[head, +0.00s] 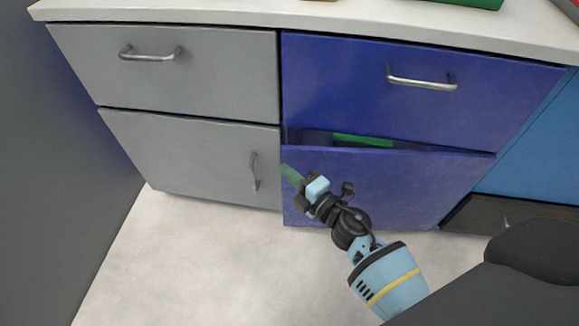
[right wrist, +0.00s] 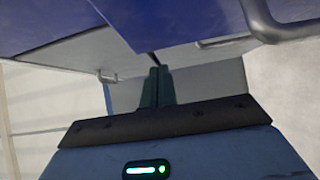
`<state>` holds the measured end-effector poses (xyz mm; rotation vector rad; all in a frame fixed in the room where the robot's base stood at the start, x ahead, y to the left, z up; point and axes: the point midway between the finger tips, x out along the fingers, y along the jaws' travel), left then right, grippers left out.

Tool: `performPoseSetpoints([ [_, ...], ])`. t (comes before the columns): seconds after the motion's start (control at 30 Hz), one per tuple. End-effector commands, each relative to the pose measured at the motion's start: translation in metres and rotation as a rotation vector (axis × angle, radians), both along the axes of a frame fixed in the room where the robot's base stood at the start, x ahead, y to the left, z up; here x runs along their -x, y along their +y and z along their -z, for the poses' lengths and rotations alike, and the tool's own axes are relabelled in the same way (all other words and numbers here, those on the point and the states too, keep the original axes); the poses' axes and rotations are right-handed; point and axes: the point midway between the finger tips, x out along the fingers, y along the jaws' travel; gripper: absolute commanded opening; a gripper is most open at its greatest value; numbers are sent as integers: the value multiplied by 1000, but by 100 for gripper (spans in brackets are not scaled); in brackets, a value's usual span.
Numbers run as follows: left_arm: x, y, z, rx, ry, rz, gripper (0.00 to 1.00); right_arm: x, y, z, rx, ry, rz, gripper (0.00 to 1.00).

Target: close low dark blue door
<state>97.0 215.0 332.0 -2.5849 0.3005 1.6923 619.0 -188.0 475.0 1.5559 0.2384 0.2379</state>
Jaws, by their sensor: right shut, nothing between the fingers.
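The low dark blue door (head: 420,185) is below the dark blue drawer in the head view. It stands ajar, with a gap along its top edge, wider towards the left, through which a green item (head: 362,141) shows inside. My right gripper (head: 289,173) is at the left edge of this door, with its fingers pointing up and left. The fingers (right wrist: 157,86) are shut with nothing between them in the right wrist view, close to a dark blue panel (right wrist: 185,18). Whether they touch the door is unclear. My left gripper is not in view.
The dark blue drawer (head: 415,105) above is shut. A grey drawer (head: 190,80) and a grey door (head: 190,155) on the left are shut. A white counter (head: 330,17) runs above. The pale floor (head: 200,260) in front is clear.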

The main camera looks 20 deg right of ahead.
Motion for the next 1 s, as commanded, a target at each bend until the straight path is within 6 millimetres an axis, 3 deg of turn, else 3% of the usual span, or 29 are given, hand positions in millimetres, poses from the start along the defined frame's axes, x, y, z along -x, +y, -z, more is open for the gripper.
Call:
performPoseSetpoints([
  [0.2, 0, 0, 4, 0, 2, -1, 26, -15, -8, 1, 0, 0, 0, 0],
  [0.67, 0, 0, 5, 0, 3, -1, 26, -21, -11, -1, -2, -2, 7, 0],
  [1.0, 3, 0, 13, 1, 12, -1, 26, -73, -37, 1, 1, 0, 70, 0],
])
